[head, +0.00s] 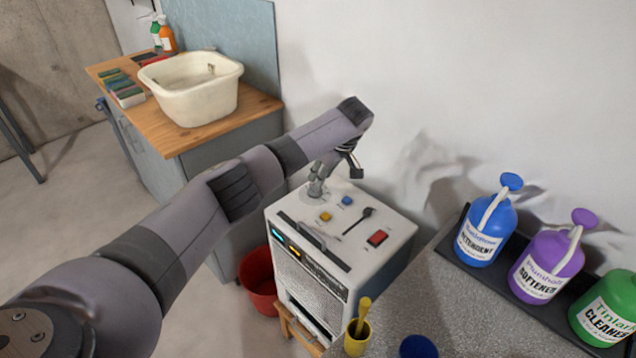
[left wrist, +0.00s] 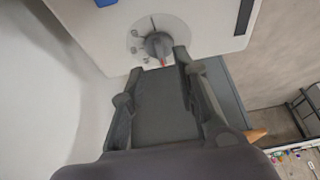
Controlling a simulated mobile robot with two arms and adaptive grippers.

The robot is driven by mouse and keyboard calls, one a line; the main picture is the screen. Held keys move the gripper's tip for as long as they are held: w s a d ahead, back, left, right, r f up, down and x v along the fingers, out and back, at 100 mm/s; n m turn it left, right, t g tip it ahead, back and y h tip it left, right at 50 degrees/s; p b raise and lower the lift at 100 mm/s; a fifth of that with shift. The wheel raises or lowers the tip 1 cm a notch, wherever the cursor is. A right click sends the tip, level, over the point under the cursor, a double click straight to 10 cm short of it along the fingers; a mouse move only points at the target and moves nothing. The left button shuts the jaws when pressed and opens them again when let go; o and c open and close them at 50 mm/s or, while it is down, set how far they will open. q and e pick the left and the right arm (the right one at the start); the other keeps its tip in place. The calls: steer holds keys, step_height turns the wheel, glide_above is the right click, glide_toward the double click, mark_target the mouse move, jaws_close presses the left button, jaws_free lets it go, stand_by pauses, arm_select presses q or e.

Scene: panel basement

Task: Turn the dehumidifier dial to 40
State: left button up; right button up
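My right gripper is not in view.
The dehumidifier top also bears a yellow button (head: 325,216), blue button (head: 347,201), black lever (head: 367,212) and red switch (head: 377,238). A grey counter (head: 480,315) with a yellow cup (head: 357,340) and bottles stands right. A red bucket (head: 258,283) is on the floor left.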

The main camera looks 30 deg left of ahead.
mark_target(315, 190)
arm_select(q)
steer(key=x, duration=0.5)
steer(key=shift+f, duration=0.2)
jaws_close()
stand_by(0.4)
